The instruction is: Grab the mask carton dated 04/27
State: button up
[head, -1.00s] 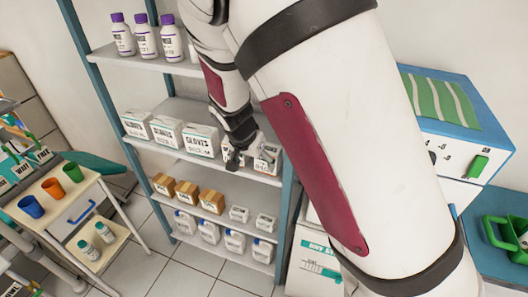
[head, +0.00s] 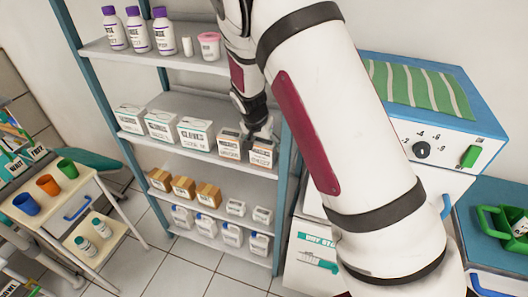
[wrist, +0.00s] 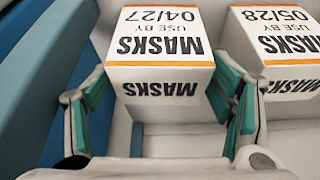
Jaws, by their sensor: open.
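The mask carton marked 04/27 (wrist: 160,50) is white with an orange stripe and dark print, which appears upside down in the wrist view. In the head view it is the rightmost carton (head: 262,153) on the middle shelf. My gripper (wrist: 165,88) is open, with a teal-padded finger on either side of this carton's near part. Whether the pads touch it cannot be told. In the head view my gripper (head: 262,132) is at the top of the carton. A similar mask carton marked 05/28 (wrist: 280,45) stands beside it, also in the head view (head: 229,145).
A blue shelf post (wrist: 45,85) is close beside the 04/27 carton. The right finger sits by the narrow gap between both mask cartons. Glove cartons (head: 195,133) stand farther left on the shelf. Bottles (head: 138,30) stand above; small brown boxes (head: 183,187) stand below.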

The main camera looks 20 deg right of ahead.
jog(key=shift+w+d+f, duration=0.1)
jog(key=shift+w+f, duration=0.05)
jog(key=shift+f, duration=0.2)
jog(key=shift+c, duration=0.2)
jog(key=c, duration=0.9)
jog(key=shift+r, duration=0.1)
